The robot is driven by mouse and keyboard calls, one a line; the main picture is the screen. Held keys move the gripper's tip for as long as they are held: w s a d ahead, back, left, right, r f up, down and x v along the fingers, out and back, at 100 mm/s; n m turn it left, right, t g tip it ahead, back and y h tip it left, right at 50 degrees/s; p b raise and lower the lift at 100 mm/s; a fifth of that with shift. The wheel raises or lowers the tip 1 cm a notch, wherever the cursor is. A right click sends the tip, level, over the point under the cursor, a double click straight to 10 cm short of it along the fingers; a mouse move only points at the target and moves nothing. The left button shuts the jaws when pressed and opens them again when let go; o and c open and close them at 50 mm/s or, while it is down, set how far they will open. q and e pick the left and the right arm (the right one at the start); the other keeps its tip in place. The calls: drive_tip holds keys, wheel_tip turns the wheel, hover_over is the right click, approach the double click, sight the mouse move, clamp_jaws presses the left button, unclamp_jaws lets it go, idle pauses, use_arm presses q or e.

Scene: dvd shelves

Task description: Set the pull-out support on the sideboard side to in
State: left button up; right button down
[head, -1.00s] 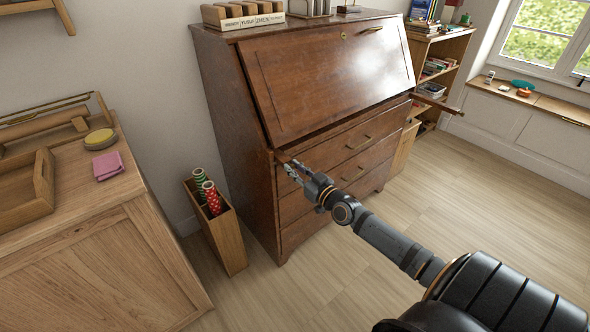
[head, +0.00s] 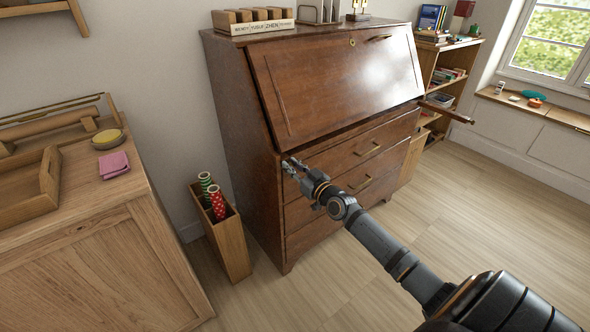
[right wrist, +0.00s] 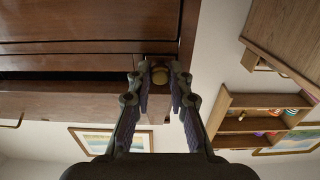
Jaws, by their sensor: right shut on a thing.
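The brown bureau (head: 250,130) stands in the middle of the head view, its sloping lid (head: 335,85) closed. My right gripper (head: 292,166) is at the bureau's front left corner, just below the lid, on the side of the pale wooden sideboard (head: 85,240). The other pull-out support (head: 447,110) sticks out at the right. My left gripper is not in view.
A narrow wooden bin (head: 232,250) with wrapping rolls stands on the floor between sideboard and bureau. A bookshelf (head: 445,75) stands behind the bureau at the right. Drawers with brass handles (head: 367,148) lie below the lid. The floor (head: 460,210) in front is open.

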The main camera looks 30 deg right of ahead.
drive_tip(key=shift+r, duration=0.2)
drive_tip(key=c, duration=1.5)
unclamp_jaws()
drive_tip(key=shift+w, duration=0.1)
drive_tip(key=shift+o, duration=1.4)
drive_tip(key=shift+w+f, duration=0.15)
drive_tip(key=shift+f, duration=0.05)
